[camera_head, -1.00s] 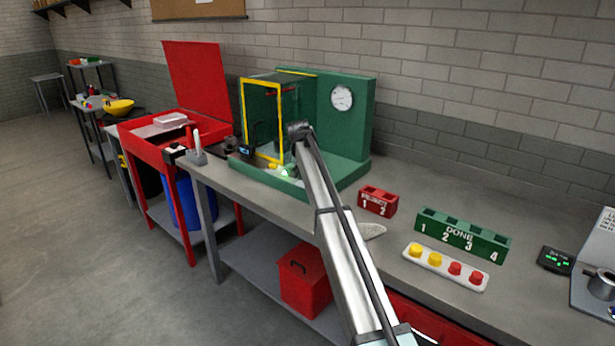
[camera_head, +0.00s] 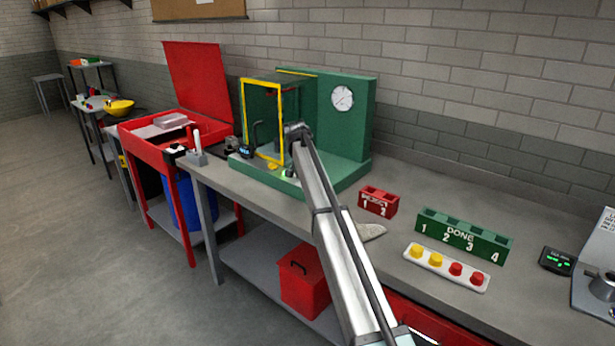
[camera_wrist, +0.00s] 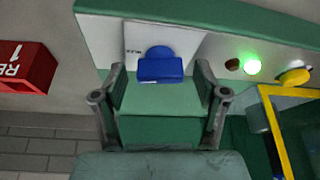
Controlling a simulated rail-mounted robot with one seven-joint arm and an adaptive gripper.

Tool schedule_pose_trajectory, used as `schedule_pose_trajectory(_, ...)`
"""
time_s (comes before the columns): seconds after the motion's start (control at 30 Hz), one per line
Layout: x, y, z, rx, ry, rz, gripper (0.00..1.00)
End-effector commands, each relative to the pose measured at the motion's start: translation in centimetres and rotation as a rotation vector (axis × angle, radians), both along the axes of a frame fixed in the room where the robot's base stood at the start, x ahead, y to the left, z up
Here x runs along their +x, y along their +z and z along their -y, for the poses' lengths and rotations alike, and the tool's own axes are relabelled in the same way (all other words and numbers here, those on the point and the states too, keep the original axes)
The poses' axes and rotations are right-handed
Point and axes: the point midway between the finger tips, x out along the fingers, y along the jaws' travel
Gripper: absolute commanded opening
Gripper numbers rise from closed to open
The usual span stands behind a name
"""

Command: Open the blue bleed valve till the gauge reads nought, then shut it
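The blue bleed valve (camera_wrist: 160,66) is a blue knob on a white plate marked with small lettering in the wrist view. My gripper (camera_wrist: 161,72) is open, with one finger on each side of the valve. The fingers look apart from it, and I cannot tell whether the knob lies between the tips or just beyond them. The round white gauge (camera_head: 342,98) is on the green back panel in the head view. Its reading is too small to tell. My arm hides the valve and the gripper in the head view.
A green lamp (camera_wrist: 253,67) is lit beside a yellow button (camera_wrist: 294,77). A yellow-framed guard (camera_head: 263,161) stands on the green rig. A red REJECT block (camera_head: 378,201) and a green DONE block (camera_head: 463,235) stand on the bench to the right.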

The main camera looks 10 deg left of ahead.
Motion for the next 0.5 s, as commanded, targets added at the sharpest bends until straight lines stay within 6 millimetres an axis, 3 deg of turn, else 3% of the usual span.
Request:
schedule_pose_trajectory(0.3, -0.1, 0.3, 0.0, 0.000, 0.001, 0.002, 0.73)
schedule_pose_trajectory(0.5, -0.9, 2.4, -0.4, 0.000, 0.001, 0.002, 0.73)
